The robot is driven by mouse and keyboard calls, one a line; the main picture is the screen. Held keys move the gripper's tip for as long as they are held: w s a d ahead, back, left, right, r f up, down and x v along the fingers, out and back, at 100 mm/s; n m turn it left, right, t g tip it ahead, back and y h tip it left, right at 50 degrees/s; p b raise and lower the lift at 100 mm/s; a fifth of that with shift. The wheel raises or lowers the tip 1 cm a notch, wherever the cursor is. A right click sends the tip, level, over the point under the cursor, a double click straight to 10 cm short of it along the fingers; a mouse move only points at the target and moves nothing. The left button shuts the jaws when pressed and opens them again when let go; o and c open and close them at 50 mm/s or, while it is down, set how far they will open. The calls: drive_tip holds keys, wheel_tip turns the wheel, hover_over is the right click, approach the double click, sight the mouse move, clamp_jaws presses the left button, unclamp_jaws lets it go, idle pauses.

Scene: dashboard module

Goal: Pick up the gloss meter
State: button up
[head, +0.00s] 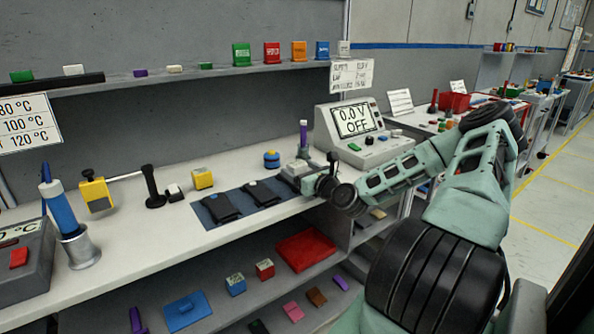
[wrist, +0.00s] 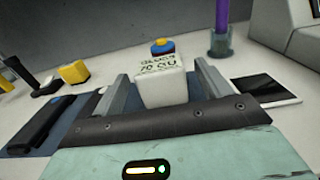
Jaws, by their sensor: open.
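The gloss meter (wrist: 163,88) is a pale, boxy block with dark lettering on its top, seen in the wrist view. It stands between the two fingers of my gripper (wrist: 161,72). The fingers are open on either side of it, and gaps show between them and its sides. Its near lower part is hidden behind the dark gripper body.
A blue mat (head: 207,213) with dark flat devices lies left of my gripper.

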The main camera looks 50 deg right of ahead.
sight(297, 163)
drive_tip(key=shift+x, duration=1.05)
drive_tip(key=c, duration=1.2)
drive_tip(key=shift+c, duration=0.2)
drive_tip(key=shift+r, duration=0.15)
wheel_tip(297, 163, up, 10)
drive_tip(key=shift+f, duration=0.1)
